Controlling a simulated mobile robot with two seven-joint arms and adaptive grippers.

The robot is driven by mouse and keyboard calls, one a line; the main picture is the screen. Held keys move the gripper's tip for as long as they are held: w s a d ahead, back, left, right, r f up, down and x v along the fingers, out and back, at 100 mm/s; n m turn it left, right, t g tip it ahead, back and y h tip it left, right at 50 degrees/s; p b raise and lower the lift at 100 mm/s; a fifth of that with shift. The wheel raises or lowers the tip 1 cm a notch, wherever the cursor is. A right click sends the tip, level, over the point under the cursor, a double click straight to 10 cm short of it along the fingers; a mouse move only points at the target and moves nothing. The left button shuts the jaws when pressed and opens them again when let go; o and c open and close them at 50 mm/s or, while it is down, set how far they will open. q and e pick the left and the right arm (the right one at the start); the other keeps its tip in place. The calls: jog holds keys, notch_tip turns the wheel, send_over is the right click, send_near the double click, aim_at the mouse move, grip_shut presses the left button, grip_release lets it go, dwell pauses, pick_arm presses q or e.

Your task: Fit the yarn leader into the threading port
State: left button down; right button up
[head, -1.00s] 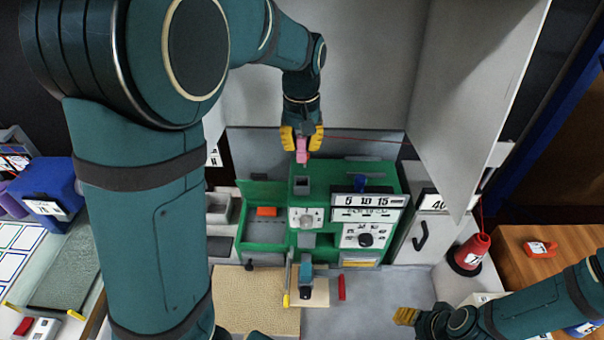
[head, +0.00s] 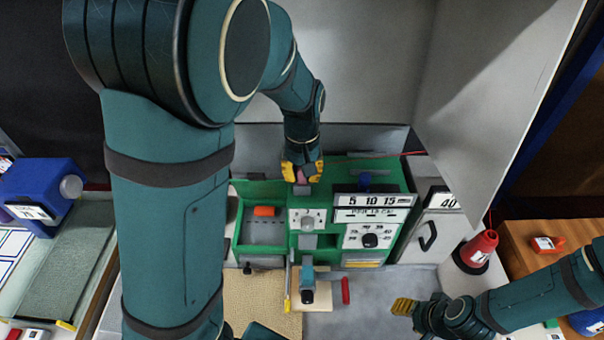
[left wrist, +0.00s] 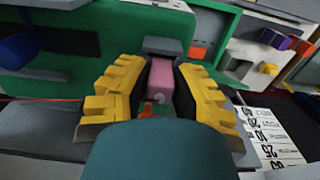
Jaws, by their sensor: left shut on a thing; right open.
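The yarn leader is a pink block (head: 302,176), held in the yellow fingers of my left gripper (head: 302,170). The gripper is right above the grey threading port (head: 303,189) on top of the green machine (head: 350,176). In the left wrist view the pink leader (left wrist: 160,77) lies between the two fingers, its far end close to a grey block (left wrist: 163,46). The fingers hide part of the leader, and I cannot tell whether its tip is inside the port. My right gripper (head: 404,306) is open and empty at the lower right, apart from the machine.
A thin red yarn (head: 400,155) runs right from behind the gripper. A red cone (head: 478,248) stands at the right. A dial panel (head: 372,218) rises right of the port. A green tray (head: 262,225) with an orange piece lies left of it. A blue box (head: 45,190) stands far left.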

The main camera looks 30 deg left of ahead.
pick_arm(q)
jog(key=shift+s+d+r, duration=0.1)
jog(key=shift+s+r, duration=0.05)
jog(key=shift+r, duration=0.05)
jog(key=shift+f, duration=0.1)
jog(key=c, duration=1.3)
grip_release()
jog(key=shift+f, duration=0.15)
jog(key=o, duration=0.4)
jog(key=shift+c, duration=0.2)
